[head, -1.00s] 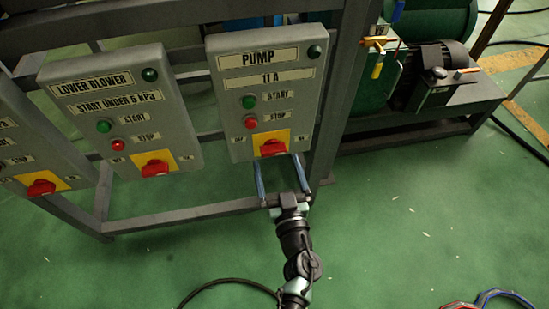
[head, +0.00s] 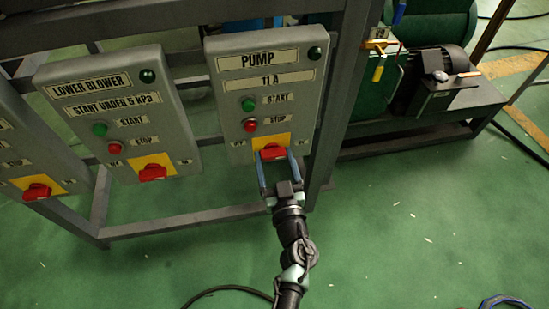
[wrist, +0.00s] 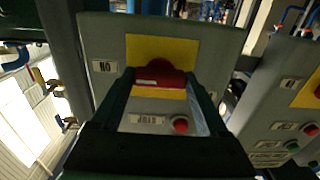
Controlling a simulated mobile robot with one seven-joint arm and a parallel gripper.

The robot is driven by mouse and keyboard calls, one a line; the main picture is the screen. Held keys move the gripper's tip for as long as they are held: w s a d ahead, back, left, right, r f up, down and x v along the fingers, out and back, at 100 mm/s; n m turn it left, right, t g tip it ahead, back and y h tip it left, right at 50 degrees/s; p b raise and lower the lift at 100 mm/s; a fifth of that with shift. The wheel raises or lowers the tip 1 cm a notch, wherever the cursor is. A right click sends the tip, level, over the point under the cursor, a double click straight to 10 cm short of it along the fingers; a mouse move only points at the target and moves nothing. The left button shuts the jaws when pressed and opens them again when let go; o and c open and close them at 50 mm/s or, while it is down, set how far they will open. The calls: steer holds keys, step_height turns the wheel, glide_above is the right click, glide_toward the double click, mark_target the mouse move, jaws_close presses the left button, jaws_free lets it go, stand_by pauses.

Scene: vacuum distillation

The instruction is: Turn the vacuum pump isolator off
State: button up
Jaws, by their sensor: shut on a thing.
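The pump isolator is a red rotary knob (head: 271,153) on a yellow plate (head: 284,140), low on the grey PUMP panel (head: 266,100). Small labels flank the plate; the right one reads ON. My gripper (head: 277,157) reaches up from below with its two blue-grey fingers on either side of the knob, shut on it. The wrist view shows the panel upside down, with the red knob (wrist: 160,75) between my fingertips (wrist: 161,82). The fingers hide the knob's ends, and its exact angle is hard to tell.
Green START (head: 248,105) and red STOP (head: 250,125) buttons sit above the knob. The LOWER BLOWER panel (head: 115,110) with its own red knob (head: 153,172) stands to the left. A dark metal frame (head: 335,100) runs close on the right. The green floor (head: 400,230) is open.

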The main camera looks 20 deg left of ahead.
steer(key=shift+c, duration=0.3)
steer(key=shift+n, duration=0.4)
steer(key=n+p, duration=0.1)
steer(key=n, duration=1.2)
steer(key=shift+f, duration=0.1)
steer(key=n, duration=0.4)
steer(key=shift+b, duration=0.4)
steer(key=o, duration=1.2)
steer(key=shift+o, duration=0.2)
steer(key=shift+s, duration=0.1)
